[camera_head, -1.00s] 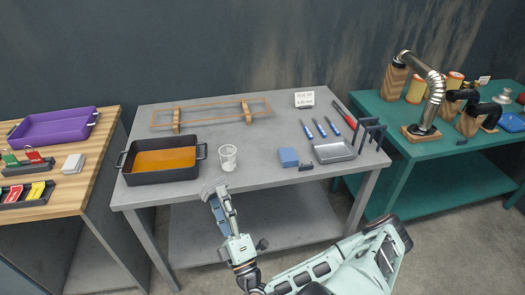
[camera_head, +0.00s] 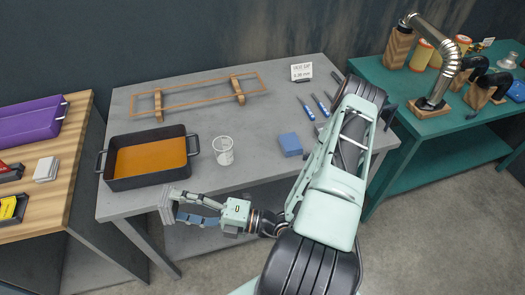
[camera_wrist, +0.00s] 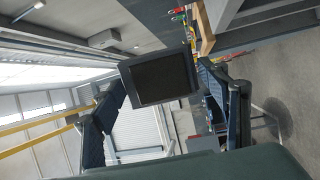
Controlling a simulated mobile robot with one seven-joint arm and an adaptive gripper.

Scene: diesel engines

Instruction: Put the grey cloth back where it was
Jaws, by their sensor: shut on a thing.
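My gripper (camera_head: 176,207) is low at the front edge of the grey bench, in front of the black pan. It is shut on a flat grey square piece, the grey cloth (camera_head: 166,208). In the wrist view the cloth (camera_wrist: 160,78) shows as a dark square panel with a lighter rim, between the two fingertips (camera_wrist: 163,85). The cloth is held upright, apart from the bench top as far as I can tell. No other grey cloth is clear on the bench.
The black pan of orange liquid (camera_head: 150,181) and a clear cup (camera_head: 223,141) stand near the front edge. A blue block (camera_head: 290,144), blue-handled tools (camera_head: 306,110) and a wooden rack (camera_head: 188,100) are on the grey bench (camera_head: 262,112). My arm hides its right front. A wooden bench (camera_head: 62,190) stands left.

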